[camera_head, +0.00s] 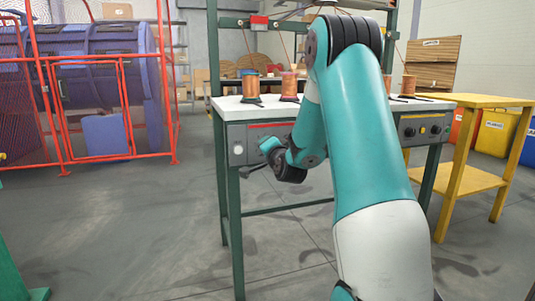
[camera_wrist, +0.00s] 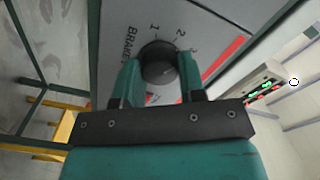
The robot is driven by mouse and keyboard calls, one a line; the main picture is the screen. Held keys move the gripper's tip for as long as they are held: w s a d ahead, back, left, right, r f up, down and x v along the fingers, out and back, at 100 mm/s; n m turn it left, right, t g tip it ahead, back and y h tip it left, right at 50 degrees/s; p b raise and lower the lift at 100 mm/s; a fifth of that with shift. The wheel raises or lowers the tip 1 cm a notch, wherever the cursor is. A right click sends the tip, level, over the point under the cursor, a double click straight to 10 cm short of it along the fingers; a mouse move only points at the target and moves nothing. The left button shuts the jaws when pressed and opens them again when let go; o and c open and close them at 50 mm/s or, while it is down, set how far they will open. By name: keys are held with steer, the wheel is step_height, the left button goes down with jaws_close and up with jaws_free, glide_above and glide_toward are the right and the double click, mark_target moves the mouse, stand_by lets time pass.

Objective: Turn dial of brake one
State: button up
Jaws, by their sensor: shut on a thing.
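The brake dial (camera_wrist: 159,62) is a round dark knob on a grey panel (camera_wrist: 115,18) in the wrist view. The panel carries the word BRAKE and the numbers 1, 2 and 3 around the knob. My gripper (camera_wrist: 160,72) has its two teal fingers on either side of the dial and is shut on it. The pointer of the dial is too dark to read. In the head view my gripper (camera_head: 268,146) is at the left front panel (camera_head: 237,148) of the green-framed bench, and the dial is hidden there.
The white bench top (camera_head: 232,107) holds several copper-coloured spools (camera_head: 251,87). Another panel with dark knobs (camera_head: 423,129) is at the bench's right. A yellow table (camera_head: 480,101) stands right of it. A red fence (camera_head: 120,110) is at the left. The floor between is clear.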

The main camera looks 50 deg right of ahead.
steer(key=shift+f+n+b, duration=0.1)
steer(key=shift+n+b, duration=0.7)
steer(key=shift+n, duration=0.8)
steer(key=o, duration=0.9)
steer(key=b+v, duration=1.1)
steer(key=v, duration=0.6)
steer(key=shift+s, duration=0.2)
